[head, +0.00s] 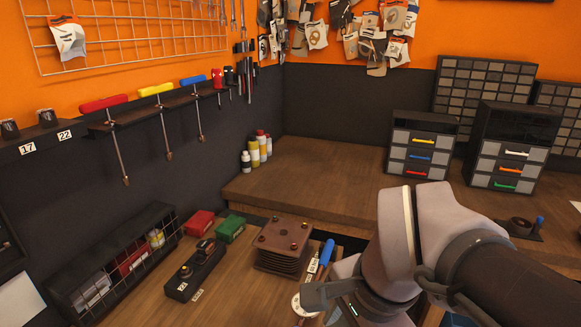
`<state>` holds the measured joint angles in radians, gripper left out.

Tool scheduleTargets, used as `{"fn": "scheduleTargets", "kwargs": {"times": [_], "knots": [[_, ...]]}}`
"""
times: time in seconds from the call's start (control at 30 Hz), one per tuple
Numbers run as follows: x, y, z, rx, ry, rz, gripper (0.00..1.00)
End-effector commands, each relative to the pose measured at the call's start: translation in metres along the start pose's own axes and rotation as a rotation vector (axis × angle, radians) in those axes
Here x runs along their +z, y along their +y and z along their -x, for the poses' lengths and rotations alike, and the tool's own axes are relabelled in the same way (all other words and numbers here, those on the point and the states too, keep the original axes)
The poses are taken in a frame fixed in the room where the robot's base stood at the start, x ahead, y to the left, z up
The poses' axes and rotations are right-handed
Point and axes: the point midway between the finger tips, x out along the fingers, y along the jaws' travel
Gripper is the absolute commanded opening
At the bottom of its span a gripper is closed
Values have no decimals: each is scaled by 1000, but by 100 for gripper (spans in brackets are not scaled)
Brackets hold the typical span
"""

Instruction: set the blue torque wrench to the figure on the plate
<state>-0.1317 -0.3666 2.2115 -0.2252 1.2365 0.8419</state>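A tool with a blue grip (327,252) lies on the lower wooden bench, beside a stack of square brown plates. A pale strip runs along its shaft, too small to read. Its near end passes behind my gripper (322,297). A white round piece (303,304) shows partly beside the gripper, its markings unreadable. A blue T-handled tool (193,80) also hangs on the wall rack. My gripper is low over the bench, near the blue-gripped tool. Its fingers are not clear enough to tell open from shut, or whether they touch the tool.
The plate stack (283,240) has studs on top. A dark block (196,272) with a small label stands left of it. Red (199,222) and green boxes (230,229) and a wire-fronted bin (115,265) lie further left. The raised wooden top (315,170) is mostly clear.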

Motion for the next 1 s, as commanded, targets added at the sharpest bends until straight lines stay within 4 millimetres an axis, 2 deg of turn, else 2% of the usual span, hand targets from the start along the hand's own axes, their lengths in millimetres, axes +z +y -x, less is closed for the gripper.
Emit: {"fn": "scheduleTargets", "kwargs": {"times": [0.03, 0.2, 0.33, 0.43, 1.0], "knots": [[0, 13, -5, -41, 11, 91, 47], [2, 50, -20, -173, 100, 486, 47], [3, 66, -29, -222, 174, 686, 47], [3, 68, -29, -228, 189, 729, 47], [3, 67, -28, -226, 187, 727, 47]]}}
